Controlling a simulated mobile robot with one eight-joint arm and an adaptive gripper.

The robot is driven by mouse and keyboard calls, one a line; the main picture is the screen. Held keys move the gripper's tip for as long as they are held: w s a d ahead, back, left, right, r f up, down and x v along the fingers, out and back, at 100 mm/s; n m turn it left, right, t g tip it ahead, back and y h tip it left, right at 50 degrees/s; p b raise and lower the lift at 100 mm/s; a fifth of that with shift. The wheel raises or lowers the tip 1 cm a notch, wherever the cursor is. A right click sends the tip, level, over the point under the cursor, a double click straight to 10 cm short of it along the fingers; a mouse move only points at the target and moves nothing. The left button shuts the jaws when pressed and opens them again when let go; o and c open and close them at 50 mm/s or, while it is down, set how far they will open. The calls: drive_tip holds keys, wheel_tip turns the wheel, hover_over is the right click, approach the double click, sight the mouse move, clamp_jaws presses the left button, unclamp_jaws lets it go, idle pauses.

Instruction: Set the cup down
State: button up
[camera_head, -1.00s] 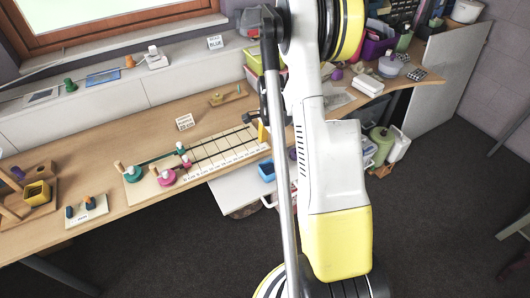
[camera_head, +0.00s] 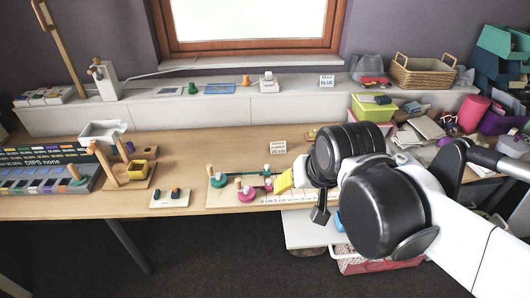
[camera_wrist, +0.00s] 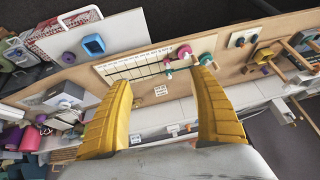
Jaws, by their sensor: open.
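A small blue cup (camera_wrist: 93,44) stands on a white pulled-out board below the wooden desk, seen in the wrist view. In the head view only a sliver of the blue cup (camera_head: 340,221) shows behind my arm. My gripper (camera_wrist: 165,95) is open, with its two yellow fingers spread wide and nothing between them. In the head view one yellow fingertip (camera_head: 284,182) shows above the desk, near the board with pegs. The gripper is apart from the blue cup. A yellow square cup (camera_head: 137,171) sits on a wooden stand at the left.
A board with pink and green pegs and a grid (camera_wrist: 153,62) lies at the desk's front edge. A small block plate (camera_head: 170,198) lies left of it. A white sign (camera_head: 278,147) stands behind. Baskets and boxes (camera_head: 427,76) crowd the right. Bare desk shows around the sign.

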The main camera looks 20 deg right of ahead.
drive_tip(key=s+a+n+t, duration=0.1)
drive_tip(key=s+a+n, duration=0.2)
drive_tip(key=shift+y, duration=0.3)
